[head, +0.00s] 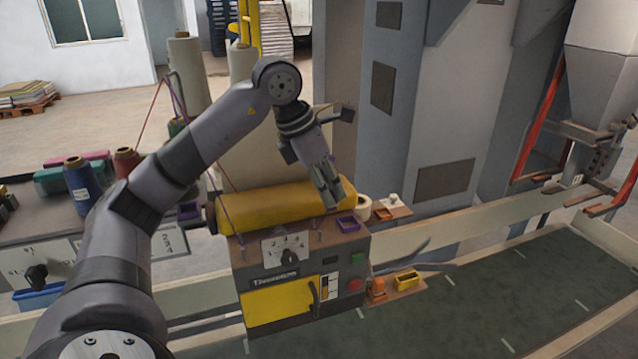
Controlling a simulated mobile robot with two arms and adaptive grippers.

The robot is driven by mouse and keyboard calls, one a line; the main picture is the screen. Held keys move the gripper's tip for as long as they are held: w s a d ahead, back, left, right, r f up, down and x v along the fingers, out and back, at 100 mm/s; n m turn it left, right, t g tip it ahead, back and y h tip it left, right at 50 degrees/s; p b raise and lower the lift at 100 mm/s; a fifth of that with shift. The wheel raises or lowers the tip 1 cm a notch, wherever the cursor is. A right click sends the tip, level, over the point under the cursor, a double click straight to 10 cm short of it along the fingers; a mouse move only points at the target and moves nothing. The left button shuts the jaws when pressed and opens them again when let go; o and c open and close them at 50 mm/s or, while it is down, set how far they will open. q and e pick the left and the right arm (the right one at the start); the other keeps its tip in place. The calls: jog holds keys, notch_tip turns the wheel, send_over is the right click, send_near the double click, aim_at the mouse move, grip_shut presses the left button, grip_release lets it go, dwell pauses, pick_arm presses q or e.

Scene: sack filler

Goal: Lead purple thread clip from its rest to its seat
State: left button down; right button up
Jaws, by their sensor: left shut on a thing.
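My left gripper (331,203) reaches down from above over the top right of the machine head. Its fingers are shut, and a small purple bit, the purple thread clip (331,211), shows at the fingertips; most of it is hidden. A purple open holder (347,224) sits on the machine's top just right of and below the fingertips. Another purple holder (188,211) is on the left side of the machine. I cannot tell which is rest and which is seat. A purple thread (227,205) slants down to the machine's left top. My right gripper is not in view.
The yellow roller cover (270,205) lies just left of the gripper. Small brackets with a white knob (393,200) and a yellow holder (407,279) stick out on the right. Thread spools (80,182) stand at left. A dark green conveyor (520,285) runs in front.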

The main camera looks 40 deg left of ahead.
pick_arm(q)
jog(key=shift+w+d+f+b, duration=0.35)
jog(key=shift+w+f, duration=0.25)
jog(key=shift+f, duration=0.25)
jog(key=shift+w+d+f+b, duration=0.35)
jog(key=shift+w+f, duration=0.25)
jog(key=shift+f, duration=0.25)
jog(key=shift+w+d+f+b, duration=0.3)
jog(key=shift+w+f, duration=0.3)
jog(key=shift+f, duration=0.25)
jog(key=c, duration=1.4)
grip_release()
jog(key=shift+a, duration=0.1)
jog(key=v, duration=1.2)
